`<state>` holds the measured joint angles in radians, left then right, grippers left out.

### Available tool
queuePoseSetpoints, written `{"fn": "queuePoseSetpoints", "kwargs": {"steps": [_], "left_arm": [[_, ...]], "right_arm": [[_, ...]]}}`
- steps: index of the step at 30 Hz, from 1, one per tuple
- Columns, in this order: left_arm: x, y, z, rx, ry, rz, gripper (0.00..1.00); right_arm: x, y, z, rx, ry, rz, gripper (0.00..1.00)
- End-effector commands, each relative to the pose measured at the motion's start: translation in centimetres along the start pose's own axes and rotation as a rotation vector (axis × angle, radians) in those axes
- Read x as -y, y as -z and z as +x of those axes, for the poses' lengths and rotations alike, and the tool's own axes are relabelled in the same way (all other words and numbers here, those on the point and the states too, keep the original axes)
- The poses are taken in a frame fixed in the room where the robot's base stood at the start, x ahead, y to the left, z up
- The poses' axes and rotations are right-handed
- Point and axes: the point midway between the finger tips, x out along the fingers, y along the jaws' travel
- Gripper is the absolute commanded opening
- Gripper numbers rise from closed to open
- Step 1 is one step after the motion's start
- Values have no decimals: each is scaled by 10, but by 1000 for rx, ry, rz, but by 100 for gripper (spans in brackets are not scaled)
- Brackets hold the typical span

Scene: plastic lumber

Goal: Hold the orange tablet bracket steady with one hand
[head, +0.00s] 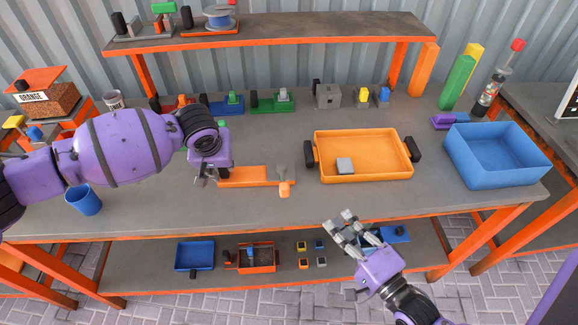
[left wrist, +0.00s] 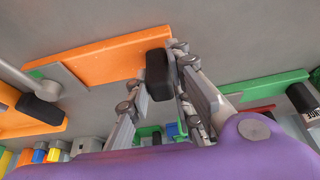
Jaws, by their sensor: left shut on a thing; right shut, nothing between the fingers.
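The orange tablet bracket (head: 250,177) lies on the grey workbench, left of the orange tray. It is a flat orange bar with a grey fitting and a small orange block at its right end. My left gripper (head: 210,177) is at its left end. In the left wrist view the fingers close around a black grip on the orange bracket (left wrist: 105,58). The arm hides part of that end in the head view.
The orange tray (head: 385,171) with black handles holds a grey block (head: 345,165). A blue bin (head: 500,170) stands at the right, a blue cup (head: 84,200) at the left. Small fixtures line the bench's back. The front edge right of the bracket is clear.

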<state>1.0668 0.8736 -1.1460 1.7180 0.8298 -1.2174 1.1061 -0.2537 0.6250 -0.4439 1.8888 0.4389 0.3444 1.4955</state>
Motion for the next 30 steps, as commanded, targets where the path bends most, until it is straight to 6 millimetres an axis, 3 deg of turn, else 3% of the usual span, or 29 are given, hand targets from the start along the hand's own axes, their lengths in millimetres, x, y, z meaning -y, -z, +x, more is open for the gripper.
{"fn": "queuePoseSetpoints", "kwargs": {"steps": [6,7,11,23,30], "left_arm": [[0,1,0,-1,0,-1,0],[0,1,0,-1,0,-1,24],[0,0,0,-1,0,-1,41],[0,1,-6,-1,0,-1,42],[0,1,-49,-4,-1,1,42]], "right_arm": [[0,0,0,0,0,0,0],[0,0,0,0,0,0,0],[0,0,0,0,0,0,0],[0,0,0,0,0,0,0],[0,0,0,0,0,0,0]]}}
